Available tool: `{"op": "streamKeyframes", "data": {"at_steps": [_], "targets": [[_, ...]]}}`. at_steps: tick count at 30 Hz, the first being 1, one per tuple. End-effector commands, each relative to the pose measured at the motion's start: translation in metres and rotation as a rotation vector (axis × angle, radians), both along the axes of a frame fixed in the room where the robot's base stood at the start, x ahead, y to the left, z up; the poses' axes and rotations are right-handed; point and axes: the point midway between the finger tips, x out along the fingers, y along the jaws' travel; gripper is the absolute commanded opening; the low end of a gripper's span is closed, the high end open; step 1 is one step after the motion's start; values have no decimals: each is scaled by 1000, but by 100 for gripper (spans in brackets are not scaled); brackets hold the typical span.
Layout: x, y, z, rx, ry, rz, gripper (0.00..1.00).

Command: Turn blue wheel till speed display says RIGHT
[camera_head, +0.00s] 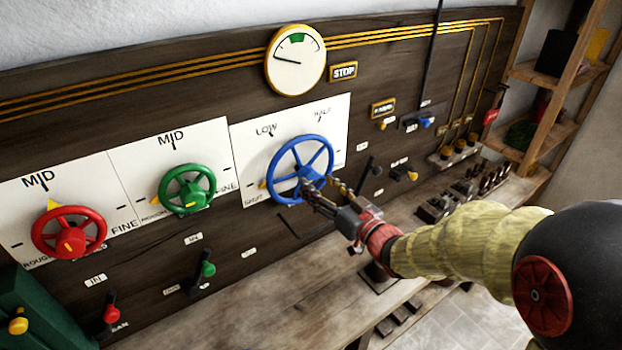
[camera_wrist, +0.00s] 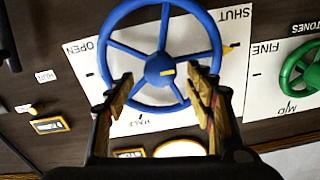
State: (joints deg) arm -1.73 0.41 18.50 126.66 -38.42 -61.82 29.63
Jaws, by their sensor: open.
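The blue wheel (camera_head: 301,141) is mounted on a white plate marked LOW, HALF and SHUT. It also shows upside down in the wrist view (camera_wrist: 113,25), with OPEN and SHUT lettering beside it. A yellow pointer (camera_wrist: 232,48) is at the rim on the SHUT side. My gripper (camera_head: 318,189) is at the wheel's lower right. In the wrist view my gripper (camera_wrist: 161,78) is open, with its fingers on either side of the hub; I cannot tell whether they touch the wheel. The round dial (camera_head: 295,60) has its needle pointing left, outside the green sector. The display (camera_head: 343,71) beside it reads STOP.
A green wheel (camera_head: 187,189) and a red wheel (camera_head: 69,232) are to the left. Small levers, a red-knobbed one (camera_head: 110,313) and a green-knobbed one (camera_head: 208,269), stick out below. A wooden bench (camera_head: 250,300) runs under the panel. Shelves (camera_head: 545,80) stand at the right.

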Motion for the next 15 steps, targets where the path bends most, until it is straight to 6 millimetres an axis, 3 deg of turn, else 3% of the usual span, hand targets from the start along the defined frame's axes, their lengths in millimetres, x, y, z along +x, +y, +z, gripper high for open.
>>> {"op": "streamKeyframes", "data": {"at_steps": [6, 15], "targets": [[26, 19, -1, -1, -1, 2, 54], [37, 26, 0, -1, 0, -1, 54]]}}
